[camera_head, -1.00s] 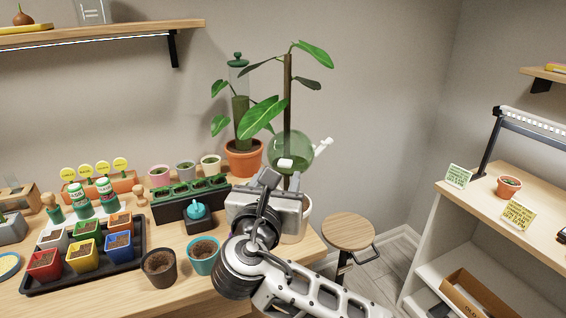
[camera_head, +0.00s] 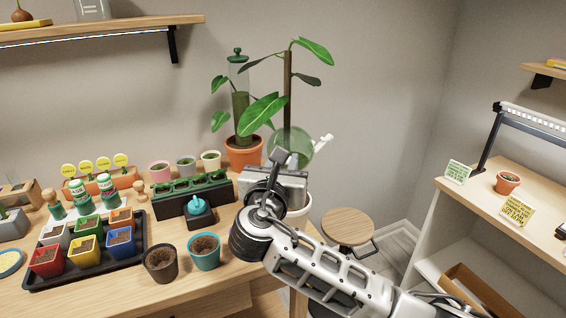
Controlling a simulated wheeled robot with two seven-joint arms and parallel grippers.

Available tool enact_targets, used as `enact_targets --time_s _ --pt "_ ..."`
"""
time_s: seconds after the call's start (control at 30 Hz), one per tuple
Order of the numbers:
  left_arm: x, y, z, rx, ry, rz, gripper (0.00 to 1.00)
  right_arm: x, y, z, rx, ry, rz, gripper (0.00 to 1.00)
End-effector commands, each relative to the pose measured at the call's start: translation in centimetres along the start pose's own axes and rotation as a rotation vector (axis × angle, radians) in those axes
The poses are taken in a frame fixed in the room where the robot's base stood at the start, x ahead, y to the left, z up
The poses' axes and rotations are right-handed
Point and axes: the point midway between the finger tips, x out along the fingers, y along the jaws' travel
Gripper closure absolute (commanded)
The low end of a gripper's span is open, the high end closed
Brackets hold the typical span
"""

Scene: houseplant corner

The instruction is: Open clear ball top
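A clear, green-tinted ball (camera_head: 296,143) sits around the stem of the tall plant (camera_head: 288,85) at the back right of the bench. A white tab (camera_head: 323,141) sticks out from its right side, pointing up and right. A small white part shows at its lower front, partly hidden. My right gripper (camera_head: 279,158) is in front of and just below the ball, its dark upright part overlapping the ball's lower left edge. Whether it touches the ball, and how far its fingers are apart, I cannot tell. The pale pot (camera_head: 300,211) below is mostly hidden by my arm. My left gripper is not in view.
A black planter (camera_head: 192,190), several small pots and a black tray (camera_head: 91,268) fill the bench. A round stool (camera_head: 349,227) stands right.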

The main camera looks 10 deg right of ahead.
Motion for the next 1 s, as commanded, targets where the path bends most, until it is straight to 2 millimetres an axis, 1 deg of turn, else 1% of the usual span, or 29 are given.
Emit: enact_targets --time_s 0.13,0.27,0.7,1.0 --pt "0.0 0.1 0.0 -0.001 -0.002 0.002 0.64 0.0 0.0 0.3 -0.01 0.015 -0.001 1.0" --pt "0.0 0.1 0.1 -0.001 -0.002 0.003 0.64 0.1 0.1 0.9 -0.034 0.05 0.001 1.0" --pt "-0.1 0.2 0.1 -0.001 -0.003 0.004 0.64 1.0 0.8 4.6 -0.217 0.299 0.001 1.0" --pt "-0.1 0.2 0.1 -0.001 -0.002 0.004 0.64 1.9 1.4 6.2 -0.321 0.442 -0.001 1.0"
